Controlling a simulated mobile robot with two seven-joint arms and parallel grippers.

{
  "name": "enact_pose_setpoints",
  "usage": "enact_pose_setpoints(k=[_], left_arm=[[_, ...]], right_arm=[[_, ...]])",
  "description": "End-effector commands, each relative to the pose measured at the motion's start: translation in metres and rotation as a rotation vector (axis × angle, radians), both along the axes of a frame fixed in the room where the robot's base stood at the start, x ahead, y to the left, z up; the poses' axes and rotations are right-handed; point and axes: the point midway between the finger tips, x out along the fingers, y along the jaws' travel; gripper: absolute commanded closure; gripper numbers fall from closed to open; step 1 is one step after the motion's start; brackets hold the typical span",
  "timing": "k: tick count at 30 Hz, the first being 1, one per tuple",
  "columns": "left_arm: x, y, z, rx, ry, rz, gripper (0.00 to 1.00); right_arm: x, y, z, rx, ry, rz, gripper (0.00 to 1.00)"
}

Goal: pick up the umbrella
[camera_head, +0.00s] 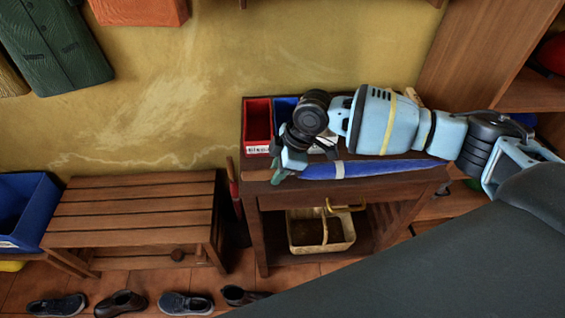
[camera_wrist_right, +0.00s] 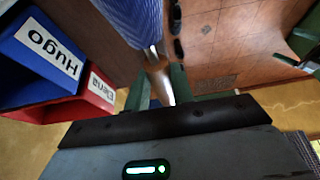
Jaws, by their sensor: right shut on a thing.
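The blue umbrella (camera_head: 375,168) lies lengthwise along the front of the dark wooden table (camera_head: 262,190), with a pale band near its left end. In the right wrist view its blue striped canopy (camera_wrist_right: 150,22) runs to the top edge. Its brownish, shiny shaft end (camera_wrist_right: 156,72) sits between the green fingers. My right gripper (camera_head: 285,166) reaches over the table from the right. In the wrist view, the right gripper (camera_wrist_right: 160,88) is shut on the umbrella's end. I cannot tell whether the umbrella is clear of the tabletop. My left gripper is not in view.
A red bin (camera_head: 257,120) and a blue bin (camera_head: 284,108) stand at the table's back left, close to my gripper. A basket (camera_head: 320,232) sits on the shelf below. A slatted bench (camera_head: 130,210) is left, with several shoes before it. A wooden cabinet (camera_head: 480,45) stands right.

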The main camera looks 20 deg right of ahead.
Motion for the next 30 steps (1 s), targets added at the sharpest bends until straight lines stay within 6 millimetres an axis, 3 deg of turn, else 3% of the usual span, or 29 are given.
enact_pose_setpoints(k=[9, 15, 30], left_arm=[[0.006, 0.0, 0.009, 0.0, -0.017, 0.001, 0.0], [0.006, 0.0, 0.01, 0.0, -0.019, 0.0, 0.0], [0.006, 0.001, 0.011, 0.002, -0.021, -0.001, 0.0]], right_arm=[[-0.064, 0.049, 0.011, 0.003, -0.006, 0.004, 1.0], [-0.089, 0.067, 0.013, 0.002, -0.005, 0.002, 1.0], [-0.101, 0.076, 0.014, 0.001, -0.004, -0.002, 1.0]])
